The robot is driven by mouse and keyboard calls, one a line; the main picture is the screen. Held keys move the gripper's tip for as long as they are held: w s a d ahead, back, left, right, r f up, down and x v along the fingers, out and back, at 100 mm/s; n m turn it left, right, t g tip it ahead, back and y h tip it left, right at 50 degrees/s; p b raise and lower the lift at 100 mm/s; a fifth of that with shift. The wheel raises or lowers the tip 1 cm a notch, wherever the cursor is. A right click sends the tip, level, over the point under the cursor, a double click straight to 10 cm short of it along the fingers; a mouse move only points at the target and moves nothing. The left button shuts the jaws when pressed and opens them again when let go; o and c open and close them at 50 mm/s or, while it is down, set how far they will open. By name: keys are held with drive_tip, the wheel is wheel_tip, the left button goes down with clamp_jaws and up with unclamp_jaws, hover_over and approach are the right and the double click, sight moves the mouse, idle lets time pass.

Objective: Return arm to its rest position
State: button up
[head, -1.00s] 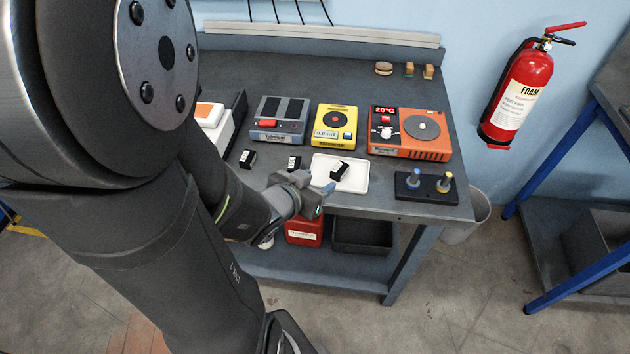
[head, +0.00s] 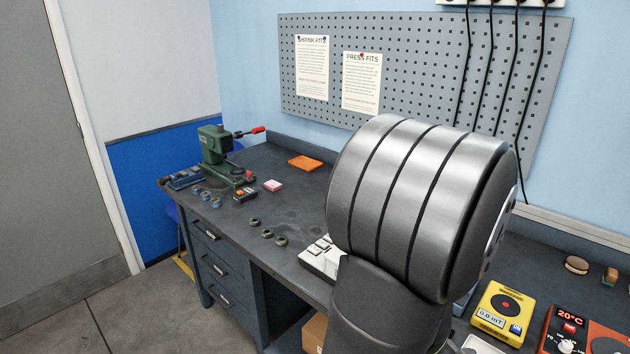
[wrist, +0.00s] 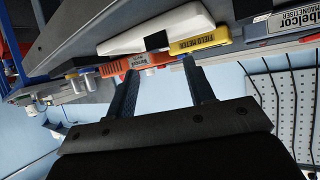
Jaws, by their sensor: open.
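My gripper (wrist: 160,65) shows in the wrist view with its two dark fingers spread apart and nothing between them. Beyond the fingertips are the bench's edge, a white tray (wrist: 180,23) with a dark block (wrist: 156,40) at it, and the yellow field meter (wrist: 202,40). In the head view a large grey joint of my arm fills the centre right and hides part of the bench (head: 310,185). The gripper itself is out of the head view.
The yellow meter (head: 505,308) and an orange heater with a red display (head: 571,320) stand right of my arm. A green press (head: 222,155), small rings (head: 267,233) and an orange pad (head: 304,162) are on the left bench. A pegboard (head: 420,75) hangs behind.

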drive_tip(key=x, duration=0.6)
drive_tip(key=shift+d+f, duration=0.15)
drive_tip(key=shift+d, duration=0.1)
drive_tip(key=shift+w+d+f, duration=0.1)
drive_tip(key=shift+f, duration=0.1)
